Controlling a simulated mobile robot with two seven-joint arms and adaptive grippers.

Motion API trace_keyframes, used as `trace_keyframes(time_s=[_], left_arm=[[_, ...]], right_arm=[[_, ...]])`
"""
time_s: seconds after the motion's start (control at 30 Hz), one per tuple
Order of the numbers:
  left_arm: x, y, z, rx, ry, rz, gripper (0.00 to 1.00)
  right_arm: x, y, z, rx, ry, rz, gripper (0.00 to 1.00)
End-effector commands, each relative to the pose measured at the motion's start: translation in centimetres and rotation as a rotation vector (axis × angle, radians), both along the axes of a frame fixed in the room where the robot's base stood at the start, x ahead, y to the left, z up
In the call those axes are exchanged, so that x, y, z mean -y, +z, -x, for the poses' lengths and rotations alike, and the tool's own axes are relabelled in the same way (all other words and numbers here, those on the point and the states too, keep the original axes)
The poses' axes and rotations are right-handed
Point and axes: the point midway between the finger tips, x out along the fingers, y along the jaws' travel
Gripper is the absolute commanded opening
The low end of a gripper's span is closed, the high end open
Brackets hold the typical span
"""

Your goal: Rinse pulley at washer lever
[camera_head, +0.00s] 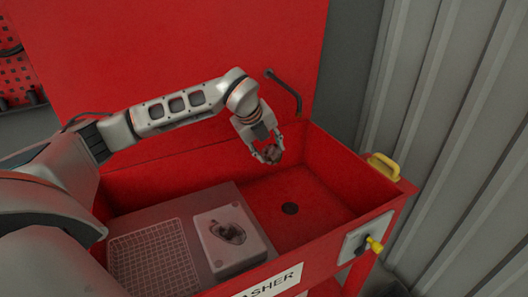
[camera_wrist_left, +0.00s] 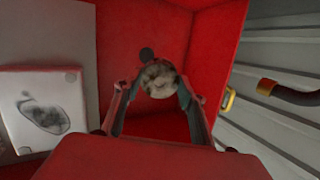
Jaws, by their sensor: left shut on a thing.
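My left gripper (camera_head: 268,152) is shut on a small, round, dirty pulley (camera_head: 272,153) and holds it above the basin of the red washer (camera_head: 300,213). In the left wrist view the pulley (camera_wrist_left: 160,80) sits between the two fingers of the left gripper (camera_wrist_left: 162,92), with brown and grey grime on its face. A dark drain hole (camera_head: 290,208) lies below it in the basin floor. The washer lever (camera_head: 374,244) is yellow, on a grey plate at the washer's front right. My right gripper is out of view.
A black curved spout (camera_head: 285,88) rises behind the gripper. A light block with a dark-stained hollow (camera_head: 228,236) and a wire grid (camera_head: 155,258) lie on the left part of the washer. A yellow handle (camera_head: 383,166) is on the right rim. A corrugated wall (camera_head: 460,150) stands close at right.

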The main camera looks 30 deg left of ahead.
Motion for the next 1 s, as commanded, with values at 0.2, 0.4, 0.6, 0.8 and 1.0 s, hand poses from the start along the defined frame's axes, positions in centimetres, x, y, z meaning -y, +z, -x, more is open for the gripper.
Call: trace_keyframes(time_s=[0.2, 0.4, 0.6, 0.8, 1.0], left_arm=[[0.2, -0.3, -2.1, 0.004, 0.001, 0.0, 0.1], [0.3, -0.7, -3.8, 0.002, 0.002, 0.001, 0.1], [0.5, -1.1, -5.6, 0.002, 0.001, 0.001, 0.1], [0.7, -1.3, -7.3, 0.004, 0.001, 0.0, 0.1], [0.8, -1.6, -8.6, 0.002, 0.0, 0.0, 0.1]], right_arm=[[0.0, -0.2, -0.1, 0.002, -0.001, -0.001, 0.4], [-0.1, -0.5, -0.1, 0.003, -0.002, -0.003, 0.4], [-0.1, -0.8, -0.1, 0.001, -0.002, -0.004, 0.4], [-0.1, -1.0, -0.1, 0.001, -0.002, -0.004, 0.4], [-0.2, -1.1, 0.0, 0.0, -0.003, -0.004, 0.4]])
